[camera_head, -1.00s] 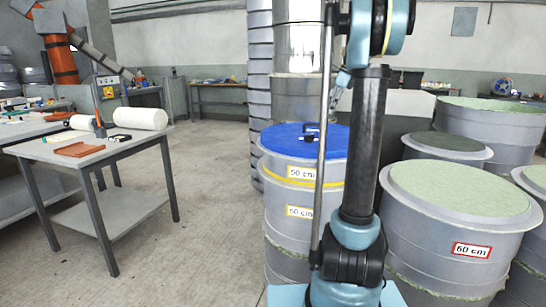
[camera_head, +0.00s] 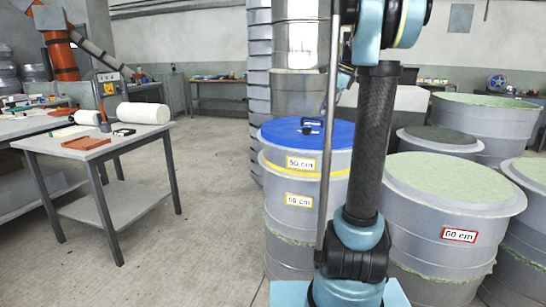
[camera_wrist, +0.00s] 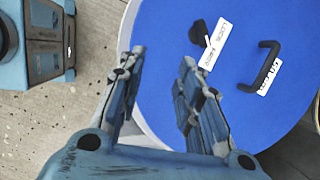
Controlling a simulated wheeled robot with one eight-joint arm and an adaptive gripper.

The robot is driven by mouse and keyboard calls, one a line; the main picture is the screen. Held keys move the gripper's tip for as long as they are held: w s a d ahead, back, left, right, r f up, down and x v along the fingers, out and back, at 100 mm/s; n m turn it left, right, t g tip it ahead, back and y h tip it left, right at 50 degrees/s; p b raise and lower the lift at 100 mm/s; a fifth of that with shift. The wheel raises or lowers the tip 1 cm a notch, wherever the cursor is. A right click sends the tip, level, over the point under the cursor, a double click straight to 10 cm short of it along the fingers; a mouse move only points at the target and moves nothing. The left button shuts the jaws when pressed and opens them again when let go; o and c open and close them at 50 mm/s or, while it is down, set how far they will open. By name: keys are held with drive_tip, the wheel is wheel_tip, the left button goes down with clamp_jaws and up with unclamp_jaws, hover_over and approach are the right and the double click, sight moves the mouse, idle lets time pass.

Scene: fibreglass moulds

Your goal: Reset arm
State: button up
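My gripper (camera_wrist: 160,58) shows in the wrist view with its two blue-grey fingers spread apart and nothing between them. It is above the blue lid (camera_wrist: 165,25) of a grey mould, with the floor showing to the left. The lid carries a black handle (camera_wrist: 266,62), a small black knob (camera_wrist: 198,32) and white labels. In the head view my arm rises in front of the moulds and bends at the top. The gripper there is mostly hidden behind my arm.
Several grey moulds with green tops stand at the right, the nearest marked 60 cm (camera_head: 430,235). A tall grey stack (camera_head: 298,40) rises behind the blue-lidded mould. A work table (camera_head: 55,147) with a white roll (camera_head: 144,112) is at the left. The floor between is clear.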

drive_tip(key=s+a+f+n+h, duration=0.15)
drive_tip(key=s+f+n, duration=0.35)
drive_tip(key=s, duration=0.5)
drive_tip(key=s+a+f+n+h, duration=0.1)
drive_tip(key=s+a+f+n, duration=0.4)
drive_tip(key=s, duration=0.6)
drive_tip(key=s+d+f+n+h, duration=0.1)
drive_tip(key=s+d+f+n, duration=0.2)
drive_tip(key=s+f+n, duration=0.6)
drive_tip(key=s+f, duration=0.7)
drive_tip(key=f, duration=0.3)
drive_tip(key=shift+s+t, duration=0.2)
drive_tip(key=shift+t, duration=0.2)
drive_tip(key=shift+w+f, duration=0.15)
drive_tip(key=shift+w, duration=0.25)
